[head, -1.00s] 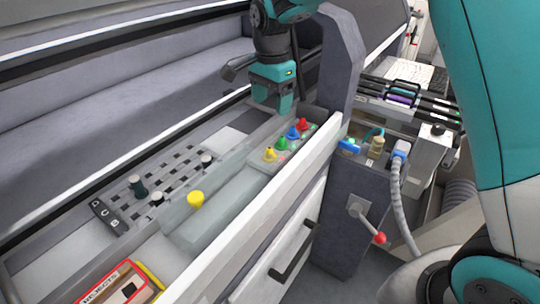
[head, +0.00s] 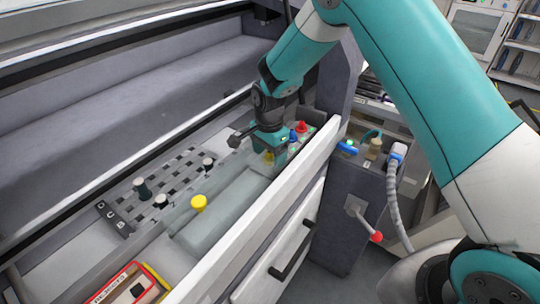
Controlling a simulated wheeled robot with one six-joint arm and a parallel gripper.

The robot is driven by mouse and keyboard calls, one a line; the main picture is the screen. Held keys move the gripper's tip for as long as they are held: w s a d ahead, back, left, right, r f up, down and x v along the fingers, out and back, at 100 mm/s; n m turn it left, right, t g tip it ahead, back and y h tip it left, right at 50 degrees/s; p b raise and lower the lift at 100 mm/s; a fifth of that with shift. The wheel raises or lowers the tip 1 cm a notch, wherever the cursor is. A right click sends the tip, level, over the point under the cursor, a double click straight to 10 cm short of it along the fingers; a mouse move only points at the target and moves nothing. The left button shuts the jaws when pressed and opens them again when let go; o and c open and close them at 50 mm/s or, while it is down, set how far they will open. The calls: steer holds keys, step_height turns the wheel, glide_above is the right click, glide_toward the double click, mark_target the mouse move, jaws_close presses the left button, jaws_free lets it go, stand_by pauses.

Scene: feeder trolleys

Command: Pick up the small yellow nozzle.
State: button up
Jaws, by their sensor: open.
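The small yellow nozzle (head: 269,157) stands in the row of coloured nozzles in the drawer's narrow tray, partly covered by my gripper. My gripper (head: 274,153) points down over the near end of that row, right at the small yellow nozzle; whether the fingers touch it cannot be told. The jaws are open. The blue nozzle (head: 293,136) and the red nozzle (head: 302,127) show just behind the gripper. The green nozzle is mostly hidden by the gripper. A larger yellow piece (head: 198,203) stands apart, nearer the front left.
The white drawer front (head: 262,225) runs close along the right of the nozzles. Dark and black-and-white pieces stand on a slotted plate (head: 178,172) at the left. A red-and-yellow box (head: 130,285) lies at the front left. A grey post (head: 340,80) rises behind the nozzles.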

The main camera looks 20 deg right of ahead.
steer(key=c, duration=1)
